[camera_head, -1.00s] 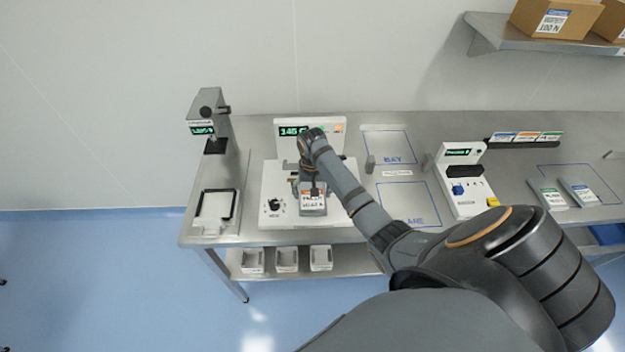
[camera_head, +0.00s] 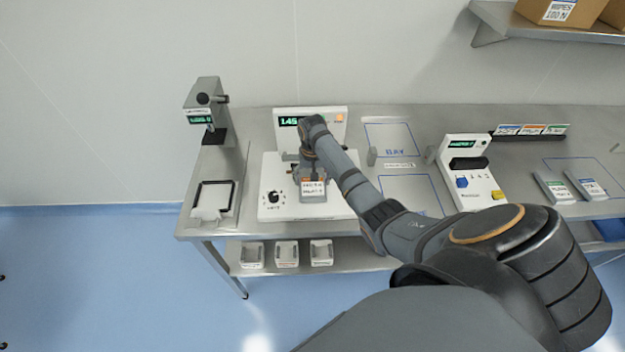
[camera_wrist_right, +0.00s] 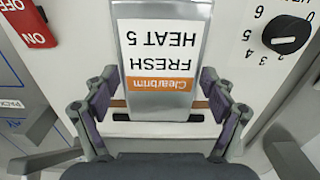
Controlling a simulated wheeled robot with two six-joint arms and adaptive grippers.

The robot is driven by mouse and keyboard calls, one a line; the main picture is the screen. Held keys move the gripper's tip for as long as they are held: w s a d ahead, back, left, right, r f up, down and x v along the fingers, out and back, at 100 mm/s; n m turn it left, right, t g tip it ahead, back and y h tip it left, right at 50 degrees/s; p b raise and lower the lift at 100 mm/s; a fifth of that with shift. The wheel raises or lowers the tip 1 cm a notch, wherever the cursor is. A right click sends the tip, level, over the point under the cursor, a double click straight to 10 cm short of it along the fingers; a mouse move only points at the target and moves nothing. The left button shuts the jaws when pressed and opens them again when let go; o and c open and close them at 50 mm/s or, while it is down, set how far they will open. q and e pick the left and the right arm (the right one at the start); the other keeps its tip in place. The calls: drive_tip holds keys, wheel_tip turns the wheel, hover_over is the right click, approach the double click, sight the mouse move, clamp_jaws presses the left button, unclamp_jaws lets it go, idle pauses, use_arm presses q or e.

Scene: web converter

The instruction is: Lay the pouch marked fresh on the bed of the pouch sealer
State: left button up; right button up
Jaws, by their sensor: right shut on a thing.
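The pouch marked fresh (camera_head: 313,189) is grey with a white label and an orange band. In the right wrist view the pouch (camera_wrist_right: 165,45) reads "FRESH HEAT 5" upside down. My right gripper (camera_head: 312,172) is shut on it, with one finger on each side of its orange-banded end in the wrist view (camera_wrist_right: 160,92). The pouch is over the white bed of the pouch sealer (camera_head: 277,173); whether it touches the bed I cannot tell. The sealer's green display (camera_head: 291,121) stands behind my gripper. My left gripper is not in view.
The sealer's black dial (camera_head: 273,197) is left of the pouch. A frame fixture (camera_head: 213,197) stands further left. Blue-outlined table areas (camera_head: 390,140) lie to the right, then a white device (camera_head: 462,172) and two grey pouches (camera_head: 553,188). Small trays (camera_head: 287,255) sit below.

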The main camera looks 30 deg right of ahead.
idle(0.3)
drive_tip(key=o, duration=1.2)
wheel_tip(320, 180, up, 12)
